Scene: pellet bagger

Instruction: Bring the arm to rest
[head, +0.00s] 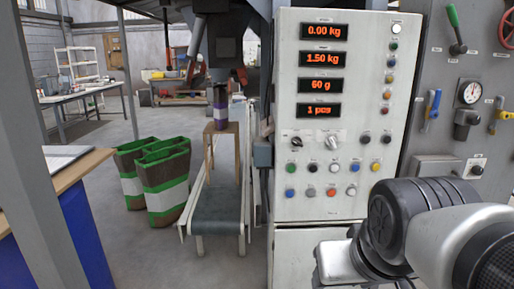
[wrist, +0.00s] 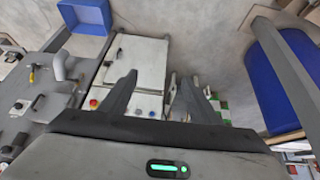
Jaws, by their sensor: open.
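My arm (head: 440,235) reaches in from the lower right of the head view, in front of the control panel's right side. My gripper is not visible in the head view. In the wrist view my gripper (wrist: 158,95) has its two fingers spread apart, with nothing between them. The fingers stand in front of a white cabinet (wrist: 138,62) and the floor, which look farther away.
The control panel (head: 335,120) with lit displays stands close to my arm. A grey panel (head: 465,90) with levers and a gauge is at right. A conveyor (head: 218,205) and green-brown bags (head: 165,180) are left. A blue bin (wrist: 88,15) shows in the wrist view.

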